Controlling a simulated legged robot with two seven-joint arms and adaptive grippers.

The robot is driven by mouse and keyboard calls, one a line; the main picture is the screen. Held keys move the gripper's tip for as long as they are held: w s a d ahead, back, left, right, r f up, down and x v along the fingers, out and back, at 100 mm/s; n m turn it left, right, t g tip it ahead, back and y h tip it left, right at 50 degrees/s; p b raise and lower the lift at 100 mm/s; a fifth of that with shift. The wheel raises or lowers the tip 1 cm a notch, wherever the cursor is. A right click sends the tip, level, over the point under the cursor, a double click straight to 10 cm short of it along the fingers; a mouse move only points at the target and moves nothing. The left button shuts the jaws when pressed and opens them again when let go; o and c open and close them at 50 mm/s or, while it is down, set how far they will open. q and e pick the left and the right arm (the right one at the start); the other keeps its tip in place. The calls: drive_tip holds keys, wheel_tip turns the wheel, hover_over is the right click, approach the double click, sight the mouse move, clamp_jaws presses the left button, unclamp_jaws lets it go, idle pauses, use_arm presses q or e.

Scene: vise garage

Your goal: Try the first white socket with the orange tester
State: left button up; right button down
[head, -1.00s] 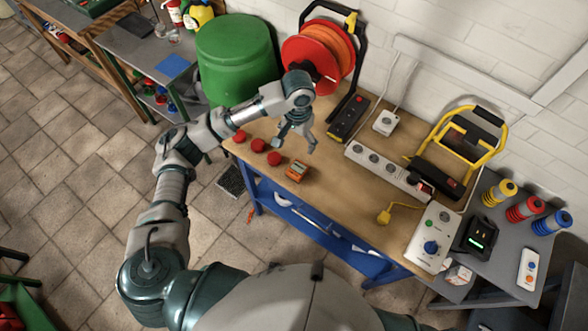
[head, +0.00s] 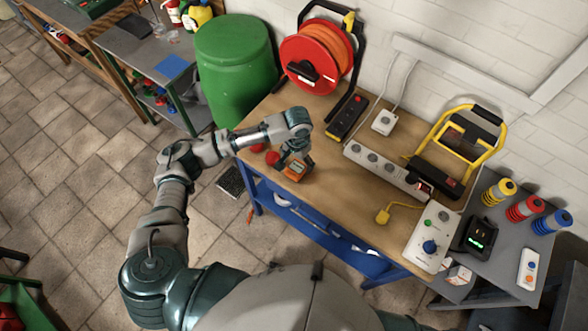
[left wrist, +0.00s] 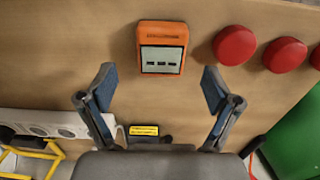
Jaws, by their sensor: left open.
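The orange tester (head: 295,171) lies on the wooden bench top near its front edge. In the left wrist view the tester (left wrist: 163,48) shows its grey screen, just beyond and between my fingertips. My left gripper (head: 294,158) is open above the tester, with its two fingers (left wrist: 157,88) apart and nothing between them. The white socket strip (head: 388,172) lies on the bench to the right, with several round sockets in a row. It also shows in the left wrist view (left wrist: 68,132), partly cut off. My right gripper is not in view.
Red round caps (head: 272,157) sit left of the tester, partly hidden by my arm. A red cable reel (head: 312,65) stands behind.

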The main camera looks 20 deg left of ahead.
sight(296, 168)
use_arm(q)
drive_tip(key=shift+d, duration=0.25)
drive_tip(key=f, duration=0.4)
drive_tip(key=shift+a+f, duration=0.3)
drive_tip(key=shift+f, duration=0.1)
drive_tip(key=shift+a+f, duration=0.15)
drive_tip(key=shift+a, duration=0.2)
drive_tip(key=shift+c, duration=0.2)
drive_tip(key=shift+d, duration=0.25)
drive_tip(key=c, duration=0.4)
drive_tip(key=shift+d, duration=0.2)
drive_tip(key=c, duration=0.7)
drive_tip(key=shift+a, duration=0.2)
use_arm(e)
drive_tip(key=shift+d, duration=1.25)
